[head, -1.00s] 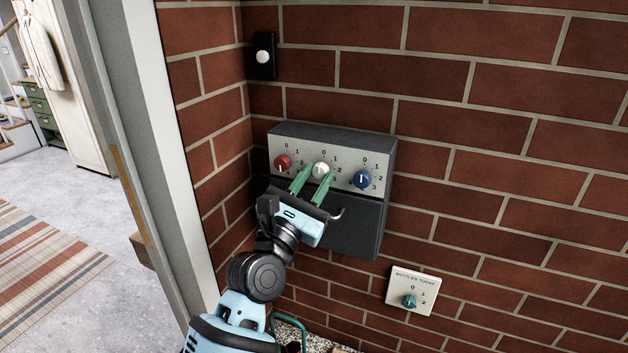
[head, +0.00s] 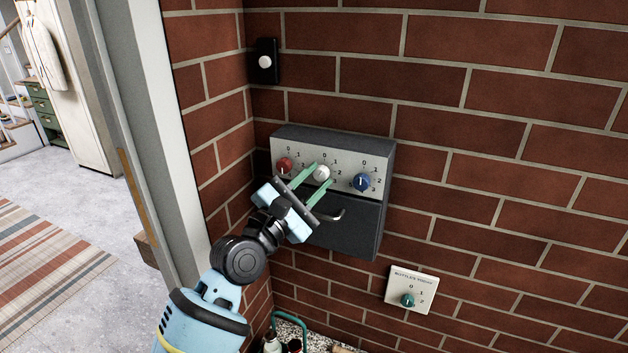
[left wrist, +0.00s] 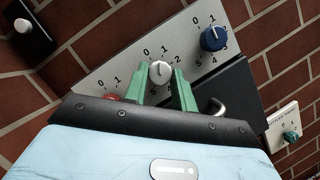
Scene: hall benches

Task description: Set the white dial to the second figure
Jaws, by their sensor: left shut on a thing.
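The white dial (head: 321,173) is the middle one of three on a dark wall box with a pale face plate (head: 343,172). It also shows in the left wrist view (left wrist: 160,72), with figures around it. A small mark on it seems to point up toward the 1 in that view, but it is too small to be sure. My left gripper (head: 318,174) is shut on the white dial, one green finger on each side of it. The wrist is tilted relative to the box. My right gripper is not in view.
A red dial (head: 284,164) and a blue dial (head: 362,182) flank the white one closely. A metal handle (head: 330,216) sits below. A green dial (head: 408,300) is on a separate plate at lower right. A black button plate (head: 265,61) is above left.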

